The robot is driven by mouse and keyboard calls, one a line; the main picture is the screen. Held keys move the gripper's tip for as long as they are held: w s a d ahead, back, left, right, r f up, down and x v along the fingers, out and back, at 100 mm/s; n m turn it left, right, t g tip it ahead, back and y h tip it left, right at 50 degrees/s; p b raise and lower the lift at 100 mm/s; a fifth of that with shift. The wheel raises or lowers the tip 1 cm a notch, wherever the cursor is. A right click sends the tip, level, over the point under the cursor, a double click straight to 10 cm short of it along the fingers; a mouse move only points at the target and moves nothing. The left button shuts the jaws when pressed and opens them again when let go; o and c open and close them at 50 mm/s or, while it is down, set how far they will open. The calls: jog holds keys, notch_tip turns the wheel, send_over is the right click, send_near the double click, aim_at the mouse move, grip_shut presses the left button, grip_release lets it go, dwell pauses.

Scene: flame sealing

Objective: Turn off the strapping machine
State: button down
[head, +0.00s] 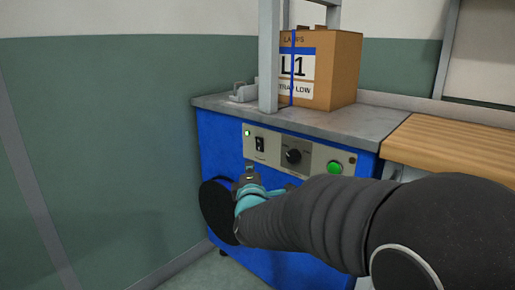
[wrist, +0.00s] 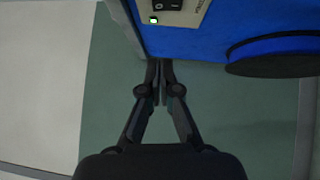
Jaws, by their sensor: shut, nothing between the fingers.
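The blue strapping machine (head: 222,145) stands against the wall with a grey top. Its front panel (head: 318,160) carries a lit green lamp (head: 247,132), a black rocker switch (head: 260,144), a black dial (head: 292,155) and a round green button (head: 335,168). My gripper (head: 248,172) is just below the switch end of the panel, partly hidden by my arm. In the wrist view its fingers (wrist: 158,68) are shut and empty. The lamp (wrist: 154,20) and part of the switch (wrist: 168,4) show above the fingertips, with a gap between. The switch's position is too small to tell.
A cardboard box (head: 335,65) marked L1, with a blue strap, stands on the machine's top under a grey metal arch (head: 268,60). A black disc (head: 216,208) is at the machine's lower front. A wooden table (head: 455,145) adjoins on the right. Floor is open at left.

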send_near(257, 140)
jog(key=w+a, duration=0.3)
jog(key=shift+w+d+r, duration=0.1)
jog(key=shift+w+d, duration=0.45)
jog(key=shift+w, duration=0.25)
jog(key=shift+w+d, duration=0.5)
jog(key=shift+w, duration=0.3)
jog(key=shift+w+d+r+p, duration=0.1)
jog(key=shift+w+r+p, duration=0.1)
jog(key=shift+p, duration=0.4)
jog(key=shift+s+f, duration=0.1)
